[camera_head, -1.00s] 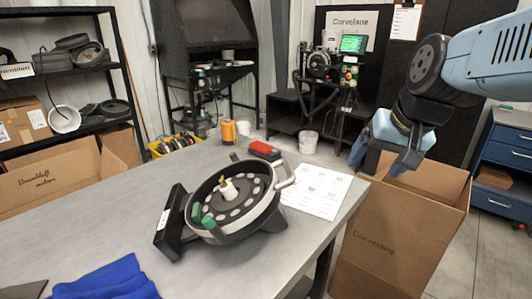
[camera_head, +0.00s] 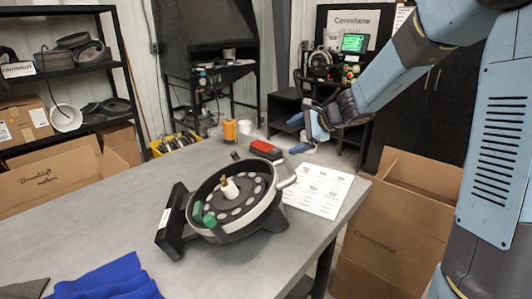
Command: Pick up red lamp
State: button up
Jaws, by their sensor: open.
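A small red block-shaped thing with a dark base, seemingly the red lamp (camera_head: 266,148), sits at the far edge of the grey table, just behind the round seed meter (camera_head: 238,200). My gripper (camera_head: 297,134) is open and empty, its two blue fingers pointing left. In the picture it is just right of and slightly above the red lamp, apart from it. The exact distance in depth is hard to tell.
A printed sheet (camera_head: 315,190) lies right of the seed meter. An orange container (camera_head: 230,130) stands behind the lamp. A blue cloth (camera_head: 108,279) lies at the front left. An open cardboard box (camera_head: 390,230) stands right of the table. The table's left part is clear.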

jog(key=w+f+m+t+y, duration=0.1)
jog(key=w+f+m, duration=0.4)
jog(key=w, duration=0.3)
jog(key=m+t, duration=0.2)
jog(key=m, duration=0.5)
send_near(271, 148)
jog(key=x, duration=0.9)
jog(key=shift+w+a+f, duration=0.1)
jog(key=shift+w+f, duration=0.05)
jog(key=shift+w, duration=0.1)
jog(key=shift+t, duration=0.3)
jog(key=c, duration=1.1)
